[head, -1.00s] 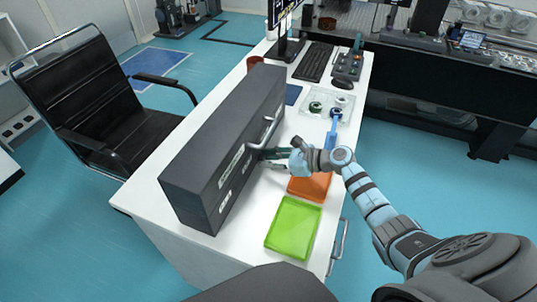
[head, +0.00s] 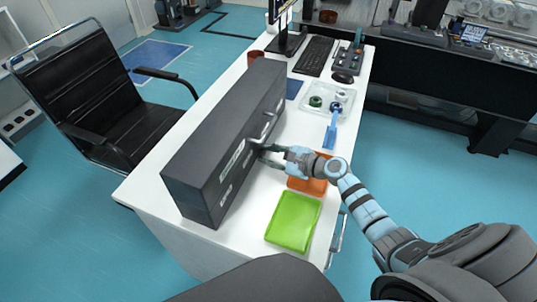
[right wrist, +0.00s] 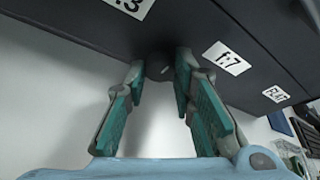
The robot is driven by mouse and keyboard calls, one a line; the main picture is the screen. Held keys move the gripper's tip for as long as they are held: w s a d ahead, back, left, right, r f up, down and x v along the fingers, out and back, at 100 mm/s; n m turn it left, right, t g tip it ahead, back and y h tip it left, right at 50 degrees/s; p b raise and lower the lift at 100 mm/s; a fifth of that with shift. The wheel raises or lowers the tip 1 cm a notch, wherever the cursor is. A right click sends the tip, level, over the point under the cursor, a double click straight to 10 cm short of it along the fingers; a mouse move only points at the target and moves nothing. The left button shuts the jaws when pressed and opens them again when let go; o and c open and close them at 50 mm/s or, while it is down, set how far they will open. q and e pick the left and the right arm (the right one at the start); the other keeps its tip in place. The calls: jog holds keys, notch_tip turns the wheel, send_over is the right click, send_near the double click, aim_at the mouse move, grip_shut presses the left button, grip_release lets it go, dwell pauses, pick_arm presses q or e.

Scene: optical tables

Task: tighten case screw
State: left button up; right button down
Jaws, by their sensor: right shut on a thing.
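The long dark grey case (head: 215,150) stands on the white table, with pale labels on the side facing my right arm. In the right wrist view the case (right wrist: 215,25) fills the top, with labels such as "f:7". A small dark round screw head (right wrist: 160,66) sits on the case's face between my right fingertips. My right gripper (head: 260,152) is at the case's side, below its handle (head: 268,126). In the wrist view the teal-padded fingers (right wrist: 160,72) are closed around the screw. My left gripper is not in view.
An orange tray (head: 308,186) lies under my right wrist and a green tray (head: 292,222) lies nearer. A blue tool (head: 331,132) and a clear tray (head: 318,97) with rolls lie farther back. A black chair (head: 120,110) stands left of the table.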

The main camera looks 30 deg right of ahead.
jog(key=c, duration=1.6)
grip_release()
jog(key=shift+c, duration=0.2)
jog(key=v, duration=1.2)
jog(key=shift+s+d, duration=0.1)
jog(key=shift+f, duration=0.1)
